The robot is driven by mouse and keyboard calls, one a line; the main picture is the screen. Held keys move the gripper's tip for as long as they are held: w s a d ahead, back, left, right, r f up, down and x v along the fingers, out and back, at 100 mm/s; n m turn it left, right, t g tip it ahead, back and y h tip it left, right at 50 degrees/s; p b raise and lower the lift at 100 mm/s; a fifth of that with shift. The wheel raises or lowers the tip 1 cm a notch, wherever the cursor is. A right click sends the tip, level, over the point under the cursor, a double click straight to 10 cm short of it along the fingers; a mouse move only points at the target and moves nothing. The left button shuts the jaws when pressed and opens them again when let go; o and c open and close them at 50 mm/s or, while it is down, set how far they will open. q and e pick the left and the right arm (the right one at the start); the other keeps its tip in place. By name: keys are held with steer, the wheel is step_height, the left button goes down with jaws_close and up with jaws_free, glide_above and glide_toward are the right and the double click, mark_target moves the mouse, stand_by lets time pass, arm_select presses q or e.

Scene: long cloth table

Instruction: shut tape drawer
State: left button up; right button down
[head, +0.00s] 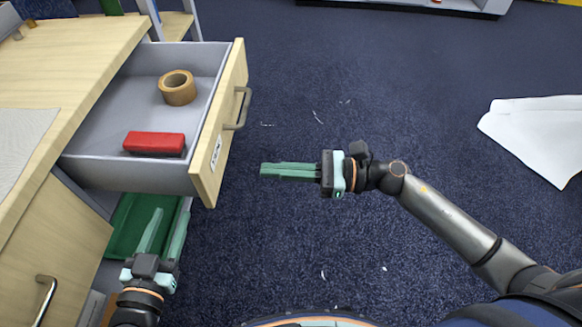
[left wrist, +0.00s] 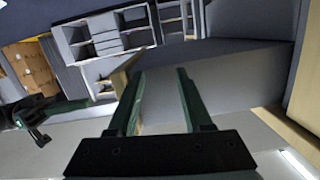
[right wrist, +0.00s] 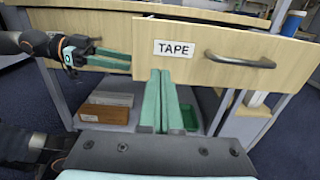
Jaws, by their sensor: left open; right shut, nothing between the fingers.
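The tape drawer (head: 225,125) is pulled out from the wooden desk at the left of the head view. It holds a roll of brown tape (head: 177,88) and a red block (head: 154,143). Its front bears a TAPE label (right wrist: 174,48) and a grey handle (head: 239,108). My right gripper (head: 263,170) is shut and empty, to the right of the drawer front with a gap between them. My left gripper (head: 168,222) is open and empty, near the drawer's lower front corner in the head view. The left wrist view shows its two fingers (left wrist: 158,82) apart near a grey panel.
A green tray (head: 127,222) sits under the drawer. A lower drawer or door with a metal handle (head: 46,296) is at the lower left. White paper (head: 538,132) lies on the blue carpet at the right. The floor before the drawer is mostly open.

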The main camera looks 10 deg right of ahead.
mark_target(214, 168)
arm_select(q)
steer(key=shift+n+g, duration=0.3)
steer(key=shift+g, duration=0.6)
steer(key=f, duration=0.2)
steer(key=s+f, duration=0.1)
steer(key=f, duration=0.1)
steer(key=shift+s+p, duration=0.15)
steer(key=shift+p, duration=0.15)
arm_select(e)
steer(key=x, duration=0.8)
steer(key=shift+a, duration=0.3)
